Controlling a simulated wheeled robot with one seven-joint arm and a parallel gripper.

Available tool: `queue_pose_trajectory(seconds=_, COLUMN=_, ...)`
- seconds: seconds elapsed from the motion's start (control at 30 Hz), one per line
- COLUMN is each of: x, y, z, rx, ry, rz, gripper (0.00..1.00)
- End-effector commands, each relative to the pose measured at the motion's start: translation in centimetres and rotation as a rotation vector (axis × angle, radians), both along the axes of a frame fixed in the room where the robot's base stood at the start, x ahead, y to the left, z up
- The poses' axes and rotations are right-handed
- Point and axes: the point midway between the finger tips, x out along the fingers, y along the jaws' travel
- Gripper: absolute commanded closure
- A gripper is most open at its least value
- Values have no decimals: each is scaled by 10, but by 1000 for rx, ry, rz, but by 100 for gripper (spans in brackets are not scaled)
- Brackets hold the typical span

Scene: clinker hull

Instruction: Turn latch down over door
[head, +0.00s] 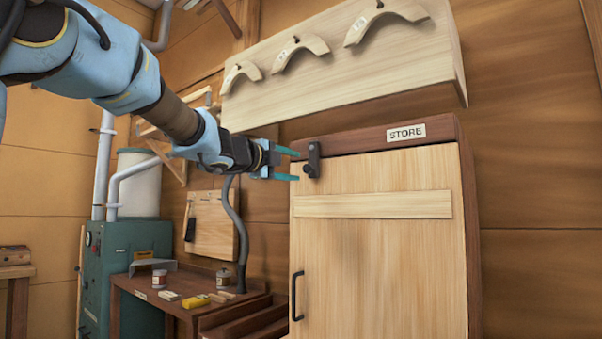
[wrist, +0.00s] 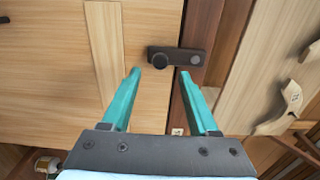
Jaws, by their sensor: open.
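The dark latch (head: 314,160) is at the top left corner of the pale wooden door (head: 375,255) of the cabinet marked STORE. It stands upright, its upper end on the dark top rail (head: 355,140) and its lower end over the door. In the wrist view the latch (wrist: 180,57) lies sideways, with a round knob at its door end and a bolt at its rail end. My gripper (head: 297,165) is open and empty, just left of the latch. In the wrist view its fingertips (wrist: 160,72) fall just short of the latch, on either side of the knob.
A black door handle (head: 296,296) is lower on the door's left edge. A pale board (head: 345,65) with curved wooden pieces hangs above the cabinet. A workbench (head: 150,300) with small jars and blocks and a green machine (head: 125,265) stand to the left.

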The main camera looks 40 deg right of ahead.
Motion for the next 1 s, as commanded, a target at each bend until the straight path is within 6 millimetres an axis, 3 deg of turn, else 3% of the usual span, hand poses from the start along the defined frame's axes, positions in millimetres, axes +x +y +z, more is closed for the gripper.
queue_pose_trajectory(seconds=0.1, x=-5, y=24, z=-2, rx=0, ry=-2, rz=3, gripper=40)
queue_pose_trajectory(seconds=0.3, x=-12, y=47, z=-1, rx=1, ry=0, rz=1, gripper=40)
queue_pose_trajectory(seconds=1.0, x=-10, y=55, z=-3, rx=0, ry=11, rz=11, gripper=40)
